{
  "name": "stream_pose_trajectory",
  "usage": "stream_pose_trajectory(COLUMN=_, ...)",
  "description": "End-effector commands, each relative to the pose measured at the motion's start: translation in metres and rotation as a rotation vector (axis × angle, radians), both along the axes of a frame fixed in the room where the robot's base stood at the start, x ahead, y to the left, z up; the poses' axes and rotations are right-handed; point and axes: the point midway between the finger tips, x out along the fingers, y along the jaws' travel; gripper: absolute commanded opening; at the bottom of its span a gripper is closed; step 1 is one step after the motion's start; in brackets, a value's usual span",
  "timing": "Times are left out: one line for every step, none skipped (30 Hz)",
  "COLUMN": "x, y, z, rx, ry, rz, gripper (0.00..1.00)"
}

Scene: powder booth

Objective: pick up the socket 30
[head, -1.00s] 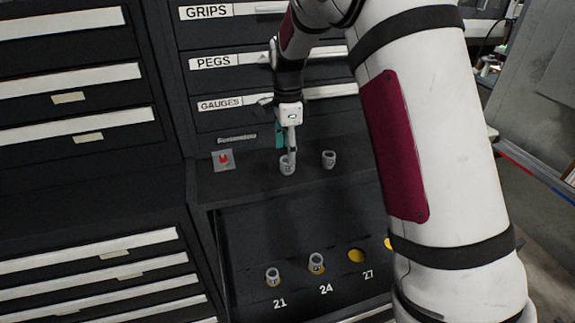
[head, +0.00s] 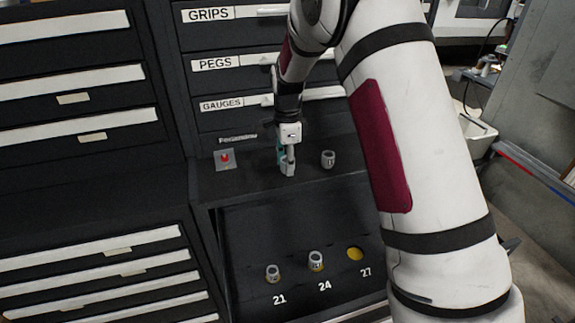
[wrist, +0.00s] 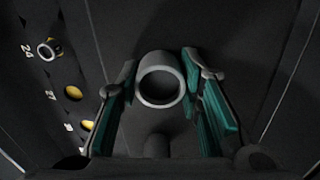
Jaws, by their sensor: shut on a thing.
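My gripper (head: 287,165) is shut on a grey cylindrical socket (wrist: 160,79) at the dark ledge above the sloped board. In the wrist view the socket's round open top shows between the two teal-padded fingers. In the head view the fingers largely cover it, and I cannot tell whether it still touches the ledge. A second grey socket (head: 328,159) stands upright on the ledge to the right, apart from my gripper. I cannot read a size mark on either socket.
The sloped board (head: 245,237) below has sockets at 21 (head: 273,273) and 24 (head: 316,261). The yellow recess at 27 (head: 355,254) is empty. A red button (head: 225,158) is left of my gripper; labelled drawers (head: 235,84) rise behind.

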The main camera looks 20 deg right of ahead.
Motion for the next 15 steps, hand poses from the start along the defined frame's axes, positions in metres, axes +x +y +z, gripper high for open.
stream_pose_trajectory(x=0.000, y=0.000, z=0.000, rx=0.000, ry=-0.001, rz=0.000, gripper=0.00)
stream_pose_trajectory(x=0.000, y=0.000, z=0.000, rx=0.000, ry=-0.001, rz=0.000, gripper=0.00)
stream_pose_trajectory(x=0.000, y=0.000, z=0.000, rx=0.000, ry=-0.001, rz=0.000, gripper=0.00)
stream_pose_trajectory(x=0.000, y=0.000, z=0.001, rx=0.000, ry=-0.001, rz=0.000, gripper=0.00)
stream_pose_trajectory(x=0.000, y=0.000, z=0.001, rx=0.000, ry=-0.001, rz=0.000, gripper=0.00)
stream_pose_trajectory(x=0.001, y=0.000, z=0.001, rx=0.000, ry=-0.002, rz=0.000, gripper=0.00)
stream_pose_trajectory(x=0.001, y=0.000, z=0.002, rx=0.000, ry=-0.002, rz=0.000, gripper=0.00)
stream_pose_trajectory(x=0.001, y=0.000, z=0.003, rx=0.000, ry=-0.002, rz=0.000, gripper=0.00)
stream_pose_trajectory(x=0.001, y=0.000, z=0.005, rx=0.000, ry=-0.003, rz=0.000, gripper=0.00)
stream_pose_trajectory(x=0.001, y=0.000, z=0.007, rx=0.000, ry=-0.004, rz=0.000, gripper=0.00)
stream_pose_trajectory(x=0.001, y=0.000, z=0.009, rx=0.000, ry=-0.004, rz=0.000, gripper=0.00)
stream_pose_trajectory(x=0.001, y=0.000, z=0.012, rx=0.000, ry=-0.003, rz=0.000, gripper=0.00)
stream_pose_trajectory(x=0.001, y=0.000, z=0.015, rx=0.000, ry=-0.003, rz=0.000, gripper=0.00)
stream_pose_trajectory(x=0.002, y=0.000, z=0.018, rx=0.001, ry=-0.004, rz=0.000, gripper=0.00)
stream_pose_trajectory(x=0.002, y=0.000, z=0.023, rx=0.001, ry=-0.005, rz=0.000, gripper=0.00)
